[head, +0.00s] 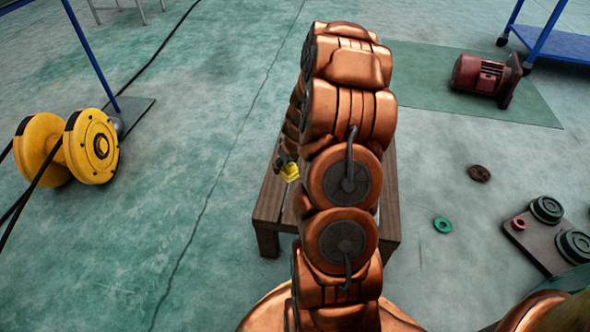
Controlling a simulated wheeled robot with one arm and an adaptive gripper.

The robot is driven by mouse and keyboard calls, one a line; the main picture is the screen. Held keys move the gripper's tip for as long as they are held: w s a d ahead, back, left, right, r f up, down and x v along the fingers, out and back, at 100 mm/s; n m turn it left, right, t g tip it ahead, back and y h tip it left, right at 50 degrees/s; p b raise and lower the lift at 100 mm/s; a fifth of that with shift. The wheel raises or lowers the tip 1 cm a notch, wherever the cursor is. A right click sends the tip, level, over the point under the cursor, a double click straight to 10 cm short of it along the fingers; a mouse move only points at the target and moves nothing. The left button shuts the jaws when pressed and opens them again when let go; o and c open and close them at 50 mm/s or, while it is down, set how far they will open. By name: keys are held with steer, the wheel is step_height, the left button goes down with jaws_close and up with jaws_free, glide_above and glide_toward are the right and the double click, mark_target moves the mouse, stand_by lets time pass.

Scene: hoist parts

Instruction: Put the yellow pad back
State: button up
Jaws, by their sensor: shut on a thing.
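The yellow pad (290,173) shows as a small yellow piece at the left side of my copper arm, above or over the wooden stand (269,208). My gripper (286,164) is mostly hidden behind my arm. Only a small dark part of it shows, and it is shut on the yellow pad. I cannot tell whether the pad touches the stand. My arm covers most of the stand's top, so anything else lying there is hidden.
A yellow double-flanged wheel (92,147) with dark cables stands at the left. A red motor (482,76) sits on a green mat at the upper right. A green ring (442,225) and a brown disc (479,173) lie on the floor. A plate (537,241) carries green discs at the right.

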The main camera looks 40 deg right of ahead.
steer(key=s+d+f+b, duration=0.1)
steer(key=d+f+b, duration=0.1)
steer(key=s+d+f+b, duration=0.1)
steer(key=d+f, duration=0.1)
steer(key=s+d+f+b, duration=0.1)
steer(key=d+f+b, duration=0.1)
steer(key=shift+s+d+f+b, duration=0.25)
steer(key=shift+d+f+b, duration=0.05)
steer(key=shift+f+b, duration=0.05)
steer(key=shift+s+d+f, duration=0.1)
steer(key=shift+d, duration=0.25)
steer(key=w+d+b, duration=0.1)
steer(key=w+d, duration=0.1)
steer(key=w, duration=0.2)
steer(key=w+d+f+b, duration=0.1)
steer(key=w+d, duration=0.1)
steer(key=w, duration=0.3)
steer(key=w+d+b, duration=0.1)
steer(key=w+d, duration=0.1)
steer(key=w, duration=0.2)
steer(key=shift+w+d+f, duration=0.15)
steer(key=shift+w+d, duration=0.05)
steer(key=shift+w, duration=0.05)
steer(key=shift+w+d+f, duration=0.1)
steer(key=shift+w, duration=0.35)
steer(key=shift+f+b, duration=1.15)
steer(key=shift+f, duration=0.55)
steer(key=shift+f, duration=0.2)
steer(key=o, duration=1.2)
